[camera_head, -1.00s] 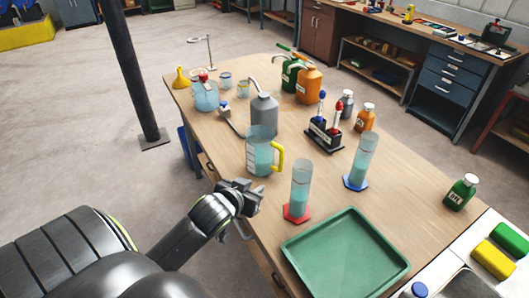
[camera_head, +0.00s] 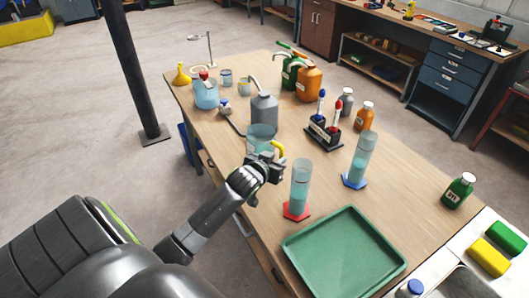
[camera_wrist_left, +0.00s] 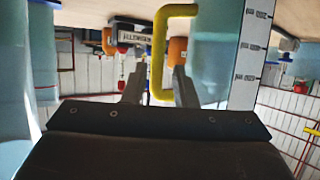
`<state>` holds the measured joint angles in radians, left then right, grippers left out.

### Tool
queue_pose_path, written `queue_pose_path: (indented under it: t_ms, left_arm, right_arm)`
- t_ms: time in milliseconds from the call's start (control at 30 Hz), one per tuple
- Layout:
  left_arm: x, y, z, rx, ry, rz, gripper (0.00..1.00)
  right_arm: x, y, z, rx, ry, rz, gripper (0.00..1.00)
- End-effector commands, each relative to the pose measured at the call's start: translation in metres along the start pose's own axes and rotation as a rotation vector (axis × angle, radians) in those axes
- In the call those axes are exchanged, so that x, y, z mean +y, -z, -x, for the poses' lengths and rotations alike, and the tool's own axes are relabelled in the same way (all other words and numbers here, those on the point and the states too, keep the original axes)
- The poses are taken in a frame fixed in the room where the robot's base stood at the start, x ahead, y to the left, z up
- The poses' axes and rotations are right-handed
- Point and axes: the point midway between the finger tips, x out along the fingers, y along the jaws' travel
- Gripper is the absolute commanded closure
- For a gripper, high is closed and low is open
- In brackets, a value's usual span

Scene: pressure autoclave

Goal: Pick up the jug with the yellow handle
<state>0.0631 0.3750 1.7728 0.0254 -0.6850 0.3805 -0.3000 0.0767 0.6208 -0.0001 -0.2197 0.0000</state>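The clear jug (camera_head: 261,133) with graduation marks and pale blue liquid stands on the wooden table, left of the middle. My left gripper (camera_head: 268,168) is in front of it and hides its lower part; the upper part of its yellow handle (camera_head: 279,148) shows just beyond the gripper. In the left wrist view the yellow handle (camera_wrist_left: 157,62) lies between the two spread fingers, with a gap on each side. The jug's body (camera_wrist_left: 215,55) is to the right there. The left gripper is open and holds nothing. My right gripper is not in view.
A red-based cylinder (camera_head: 299,188) stands close to the right of my left gripper, and a blue-based cylinder (camera_head: 360,160) stands farther right. A grey canister (camera_head: 264,109) is behind the jug. An empty green tray (camera_head: 345,255) lies at the front.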

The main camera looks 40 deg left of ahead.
Motion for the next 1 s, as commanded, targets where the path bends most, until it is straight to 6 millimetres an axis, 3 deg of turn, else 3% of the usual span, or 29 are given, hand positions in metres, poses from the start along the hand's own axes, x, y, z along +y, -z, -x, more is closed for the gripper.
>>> queue_pose_path:
  t_ms: [267, 700, 1000]
  left_arm:
    - [0.001, 0.001, -0.012, -0.001, 0.0, 0.001, 0.75]
    - [0.004, 0.0, -0.054, -0.001, -0.001, 0.0, 0.75]
    - [0.004, 0.0, -0.059, 0.001, -0.001, 0.0, 0.75]
  right_arm:
    - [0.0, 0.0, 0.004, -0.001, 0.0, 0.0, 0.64]
    - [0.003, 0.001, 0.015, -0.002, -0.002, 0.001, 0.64]
    - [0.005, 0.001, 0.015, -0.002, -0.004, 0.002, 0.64]
